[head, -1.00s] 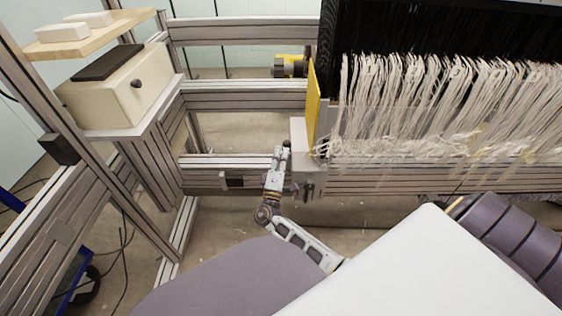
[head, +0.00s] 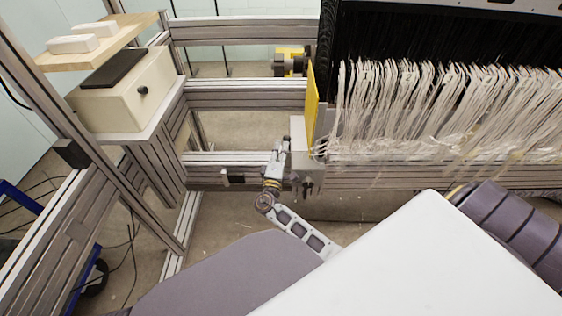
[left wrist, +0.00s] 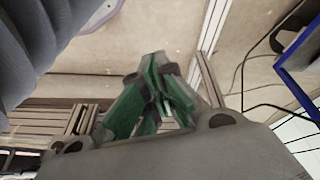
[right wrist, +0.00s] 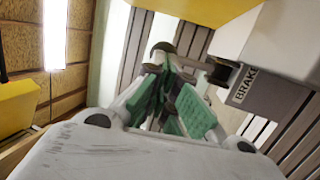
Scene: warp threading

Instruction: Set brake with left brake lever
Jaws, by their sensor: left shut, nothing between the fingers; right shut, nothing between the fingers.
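A "BRAKE" label (right wrist: 244,86) shows in the right wrist view on a grey metal part. A dark round fitting (right wrist: 217,70) sits just left of it. I cannot tell for sure which part is the left brake lever. My right gripper (right wrist: 164,62) is shut and empty, left of that fitting; a dark rounded piece shows just behind its fingertips. In the head view my right gripper (head: 279,146) is beside the left side of a pale box (head: 298,135); I cannot tell whether they touch. My left gripper (left wrist: 156,62) is shut and empty above the floor, outside the head view.
A yellow plate (head: 314,100) stands at the left end of the loom's white threads (head: 430,100). Aluminium rails (head: 245,101) cross behind. A cream box (head: 125,95) stands on the frame at left. A blue frame (left wrist: 290,75) and black cables show on my left side.

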